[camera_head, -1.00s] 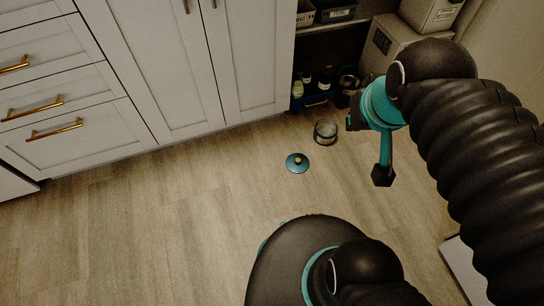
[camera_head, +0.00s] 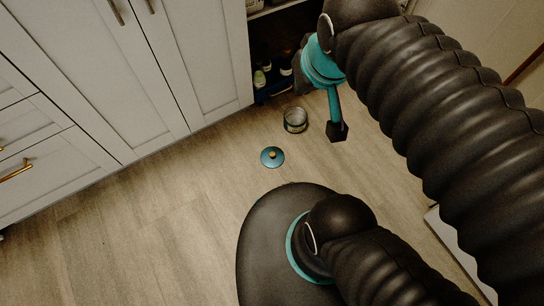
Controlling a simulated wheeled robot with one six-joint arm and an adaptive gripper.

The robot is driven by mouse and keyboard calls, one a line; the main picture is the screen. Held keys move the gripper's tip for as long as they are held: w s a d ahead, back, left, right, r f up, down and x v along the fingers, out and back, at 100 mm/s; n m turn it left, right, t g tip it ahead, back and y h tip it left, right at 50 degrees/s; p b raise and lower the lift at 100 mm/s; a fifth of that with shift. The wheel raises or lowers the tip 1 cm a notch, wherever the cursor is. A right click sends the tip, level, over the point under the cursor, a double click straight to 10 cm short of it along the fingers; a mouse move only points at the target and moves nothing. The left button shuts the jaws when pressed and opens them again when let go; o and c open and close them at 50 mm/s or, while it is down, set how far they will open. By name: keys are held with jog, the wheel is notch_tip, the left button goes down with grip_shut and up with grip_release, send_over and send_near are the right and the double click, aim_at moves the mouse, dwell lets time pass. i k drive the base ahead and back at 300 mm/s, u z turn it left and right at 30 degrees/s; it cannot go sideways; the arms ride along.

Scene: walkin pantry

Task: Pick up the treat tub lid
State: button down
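The treat tub lid (camera_head: 272,157) is a round teal disc with a gold knob, lying flat on the wooden floor, knob up. The open tub (camera_head: 295,120), a small round container with a pale inside, stands on the floor just behind it and to the right. My gripper (camera_head: 336,131) is right of the lid and the tub, apart from both. Part of it shows as a teal bar with a dark tip; the rest is hidden behind my arm. I cannot tell whether its fingers are open or shut.
White cabinets (camera_head: 185,60) with gold handles line the left and back. A dark open shelf (camera_head: 283,30) behind the tub holds several bottles (camera_head: 266,66) and a blue crate (camera_head: 272,93). The floor (camera_head: 150,230) left of the lid is clear. A white edge (camera_head: 455,250) shows at lower right.

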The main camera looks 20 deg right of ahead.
aim_at(271, 158)
jog(key=u, duration=1.4)
jog(key=k, duration=1)
jog(key=z, duration=0.85)
jog(key=i, duration=0.5)
jog(key=z, duration=0.05)
